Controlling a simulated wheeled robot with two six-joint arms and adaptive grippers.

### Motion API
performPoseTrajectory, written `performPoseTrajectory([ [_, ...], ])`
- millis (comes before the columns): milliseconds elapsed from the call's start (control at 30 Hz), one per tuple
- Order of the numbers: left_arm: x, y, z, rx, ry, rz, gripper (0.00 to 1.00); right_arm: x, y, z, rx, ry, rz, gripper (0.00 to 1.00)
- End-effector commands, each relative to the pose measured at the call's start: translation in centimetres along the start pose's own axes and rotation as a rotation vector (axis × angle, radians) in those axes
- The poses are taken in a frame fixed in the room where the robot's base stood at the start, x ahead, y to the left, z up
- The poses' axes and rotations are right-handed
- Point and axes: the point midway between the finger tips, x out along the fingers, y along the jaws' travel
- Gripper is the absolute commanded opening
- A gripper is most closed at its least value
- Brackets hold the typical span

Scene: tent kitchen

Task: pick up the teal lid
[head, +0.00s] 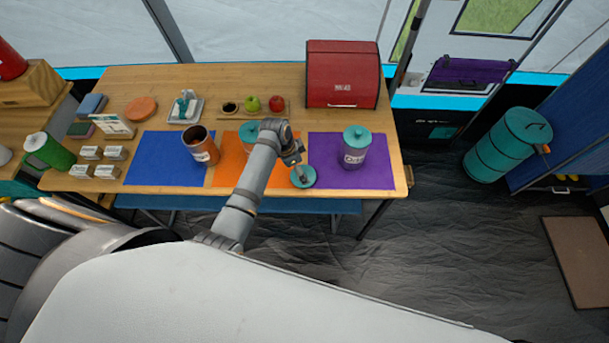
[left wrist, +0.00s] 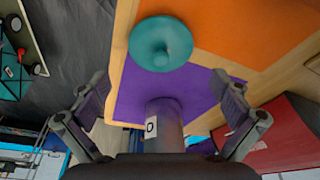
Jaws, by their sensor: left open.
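A loose teal lid (head: 306,182) lies near the table's front edge, where the orange and purple mats meet. In the left wrist view the teal lid (left wrist: 150,45) shows whole, with a round knob on top. My left gripper (head: 297,166) is open and empty above and just behind the lid in the head view. In the left wrist view its two fingers (left wrist: 160,90) are spread wide, with the lid beyond their tips. A grey labelled canister (head: 354,156) with its own teal lid stands on the purple mat (head: 375,179). My right gripper is out of view.
An open copper-coloured canister (head: 205,151) stands on the blue mat (head: 150,165). Another teal-topped canister (head: 249,131) on the orange mat (head: 228,172) is partly hidden by my arm. A red bread box (head: 342,75) and fruit stand at the back.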

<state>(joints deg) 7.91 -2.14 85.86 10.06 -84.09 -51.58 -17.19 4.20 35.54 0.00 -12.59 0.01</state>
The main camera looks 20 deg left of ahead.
Motion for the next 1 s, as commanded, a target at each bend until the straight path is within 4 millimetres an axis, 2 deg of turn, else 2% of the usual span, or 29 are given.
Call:
performPoseTrajectory([
  [167, 0.8, 0.0, 0.1, -0.001, -0.002, 0.002, 1.0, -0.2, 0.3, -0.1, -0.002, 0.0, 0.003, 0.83],
  [400, 4.7, -0.1, 0.2, -0.001, -0.002, 0.001, 1.0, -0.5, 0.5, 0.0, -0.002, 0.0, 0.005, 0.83],
  [700, 5.3, -0.2, 0.2, -0.001, 0.0, -0.002, 0.99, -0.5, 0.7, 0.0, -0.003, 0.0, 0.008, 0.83],
  [1000, 5.3, -0.1, 0.2, -0.001, -0.001, -0.001, 0.58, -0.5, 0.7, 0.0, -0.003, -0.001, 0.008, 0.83],
])
